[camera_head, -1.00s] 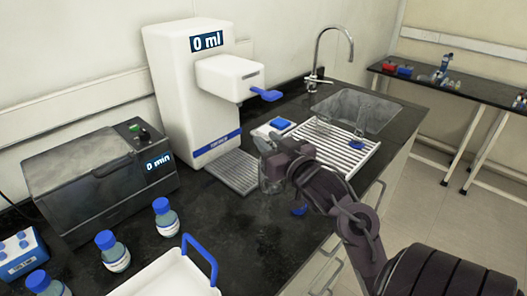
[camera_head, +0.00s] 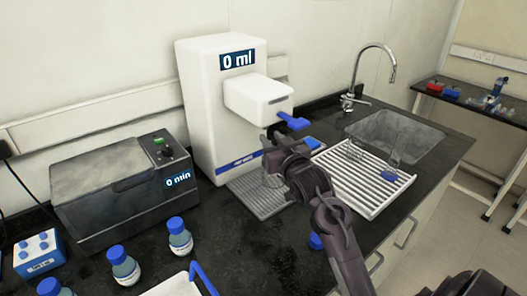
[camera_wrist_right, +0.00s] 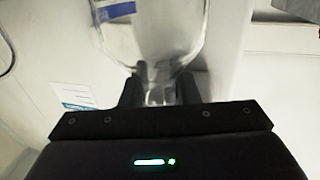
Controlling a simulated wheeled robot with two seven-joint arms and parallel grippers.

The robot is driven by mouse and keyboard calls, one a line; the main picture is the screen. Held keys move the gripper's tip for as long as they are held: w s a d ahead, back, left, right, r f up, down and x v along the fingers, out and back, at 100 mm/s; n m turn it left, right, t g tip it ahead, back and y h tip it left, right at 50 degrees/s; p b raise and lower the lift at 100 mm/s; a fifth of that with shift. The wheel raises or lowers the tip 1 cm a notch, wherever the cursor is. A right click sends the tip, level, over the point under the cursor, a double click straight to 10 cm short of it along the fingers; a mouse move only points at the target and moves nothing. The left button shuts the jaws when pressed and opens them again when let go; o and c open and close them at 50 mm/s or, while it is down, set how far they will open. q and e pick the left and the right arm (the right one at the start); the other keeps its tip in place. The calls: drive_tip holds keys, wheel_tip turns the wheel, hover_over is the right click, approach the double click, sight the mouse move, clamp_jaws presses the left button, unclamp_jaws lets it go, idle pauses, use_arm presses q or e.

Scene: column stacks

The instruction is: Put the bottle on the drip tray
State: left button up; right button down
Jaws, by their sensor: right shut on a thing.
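My right gripper (camera_head: 274,160) is shut on a clear glass bottle (camera_wrist_right: 150,35), which fills the upper middle of the right wrist view. The grey ribbed drip tray (camera_head: 250,192) lies at the foot of the dispenser (camera_head: 215,110). The bottle appears over or beside the tray's right part; I cannot tell whether it touches. My left gripper is not in view.
A white drying rack (camera_head: 370,190) with glassware stands right of my arm, before the sink (camera_head: 400,135). A grey "0 min" machine (camera_head: 110,190) is at left. Several blue-capped bottles (camera_head: 180,237) stand at front left. A blue cap (camera_head: 315,241) lies on the counter.

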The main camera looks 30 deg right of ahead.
drive_tip(key=w+f+p, duration=0.3)
drive_tip(key=w+f, duration=0.1)
drive_tip(key=f, duration=0.3)
drive_tip(key=shift+a, duration=0.2)
drive_tip(key=shift+f, duration=0.15)
drive_tip(key=c, duration=1.1)
unclamp_jaws()
